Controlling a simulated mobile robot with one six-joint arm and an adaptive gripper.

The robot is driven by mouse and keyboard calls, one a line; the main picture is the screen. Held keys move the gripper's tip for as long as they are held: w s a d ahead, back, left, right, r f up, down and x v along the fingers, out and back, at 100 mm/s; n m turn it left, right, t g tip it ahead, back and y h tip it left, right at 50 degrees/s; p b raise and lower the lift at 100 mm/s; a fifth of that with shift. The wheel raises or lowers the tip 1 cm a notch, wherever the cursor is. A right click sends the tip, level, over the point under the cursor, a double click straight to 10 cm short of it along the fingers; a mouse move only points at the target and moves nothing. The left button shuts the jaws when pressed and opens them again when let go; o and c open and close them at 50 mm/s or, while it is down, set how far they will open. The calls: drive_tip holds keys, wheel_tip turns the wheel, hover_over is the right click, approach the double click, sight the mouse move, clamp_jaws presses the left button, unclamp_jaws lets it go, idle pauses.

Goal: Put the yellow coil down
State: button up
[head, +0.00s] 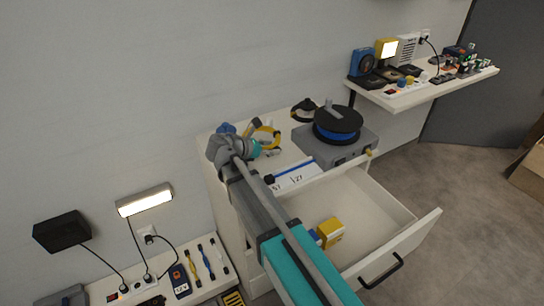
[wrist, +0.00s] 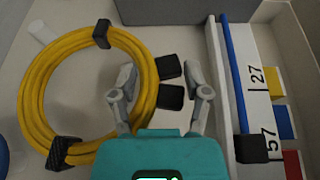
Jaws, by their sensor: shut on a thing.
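The yellow coil (wrist: 88,95) is a ring of yellow cable bound with black ties. In the wrist view it fills the left side, and its right-hand strands pass in at the fingers of my gripper (wrist: 168,82). My gripper is shut on that edge of the coil. In the head view the coil (head: 269,132) shows over the back left of the cabinet top (head: 289,152), partly hidden by my gripper (head: 262,142). I cannot tell whether it touches the top.
A black-and-blue spool (head: 338,125) sits on a grey box at the cabinet's right. A blue rod lies on a board (head: 300,176) marked 27 and 57. The drawer (head: 400,248) below stands open with a yellow item (head: 330,232) in it. A dark ring lies behind.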

sight(269, 161)
drive_tip(key=shift+w+a+f+b, duration=0.15)
drive_tip(key=shift+w+f+b, duration=0.3)
drive_tip(key=shift+f+b, duration=1.6)
drive_tip(key=shift+f, duration=0.1)
drive_tip(key=o, duration=1.3)
drive_tip(key=shift+c, duration=0.2)
drive_tip(key=shift+r, duration=0.2)
drive_tip(key=shift+s+a+r, duration=0.1)
drive_tip(key=shift+s+a, duration=0.05)
drive_tip(key=shift+s, duration=0.05)
drive_tip(key=p+v, duration=0.4)
drive_tip(key=v, duration=0.7)
drive_tip(key=shift+s+a+r+p, duration=0.1)
drive_tip(key=shift+s+a+p, duration=0.1)
drive_tip(key=shift+p, duration=0.15)
